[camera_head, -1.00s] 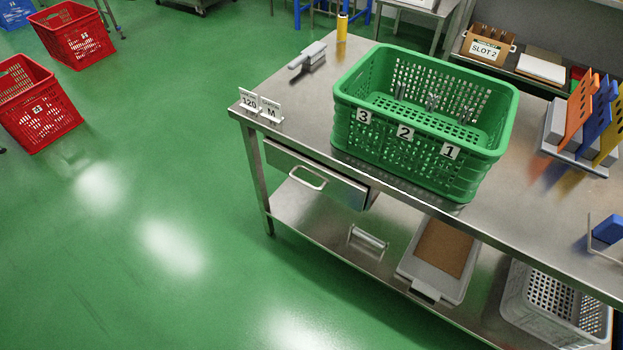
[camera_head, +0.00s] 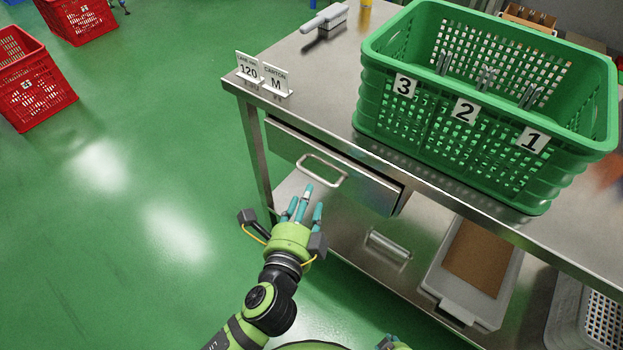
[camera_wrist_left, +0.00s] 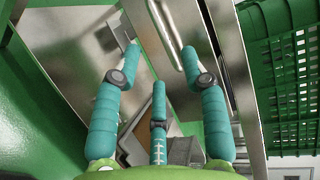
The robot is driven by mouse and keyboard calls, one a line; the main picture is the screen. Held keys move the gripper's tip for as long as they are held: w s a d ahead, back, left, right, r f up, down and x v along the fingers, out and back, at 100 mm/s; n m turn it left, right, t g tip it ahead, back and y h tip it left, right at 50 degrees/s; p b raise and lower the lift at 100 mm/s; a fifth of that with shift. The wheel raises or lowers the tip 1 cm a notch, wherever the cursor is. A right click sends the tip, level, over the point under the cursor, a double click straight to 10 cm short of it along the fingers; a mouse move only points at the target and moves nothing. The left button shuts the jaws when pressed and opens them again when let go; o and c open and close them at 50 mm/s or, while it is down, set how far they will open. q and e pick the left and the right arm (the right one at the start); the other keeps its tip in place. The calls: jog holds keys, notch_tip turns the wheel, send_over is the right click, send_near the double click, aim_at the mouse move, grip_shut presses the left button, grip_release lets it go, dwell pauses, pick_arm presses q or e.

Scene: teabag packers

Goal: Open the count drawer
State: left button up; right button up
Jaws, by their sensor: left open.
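The count drawer (camera_head: 370,187) is a steel drawer under the left end of the steel table, with its front close beneath the tabletop edge; it looks shut. Its pale bar handle (camera_head: 323,170) stands out from the front. My left gripper (camera_head: 304,203) is open and empty, its teal fingers just below and in front of the handle, seemingly apart from it. In the left wrist view the spread fingers (camera_wrist_left: 157,80) point towards the handle bar (camera_wrist_left: 165,32). A small part of my right gripper (camera_head: 390,342) shows at the bottom edge; its fingers are mostly hidden.
A green crate (camera_head: 400,115) with number labels stands on the tabletop above the drawer. Label stands (camera_head: 262,78) and a brush (camera_head: 325,19) are on the table's left end. The lower shelf holds a grey tray (camera_head: 432,283).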

pick_arm(q)
jog(key=x, duration=0.6)
jog(key=shift+w, duration=0.35)
jog(key=shift+d, duration=0.15)
grip_shut()
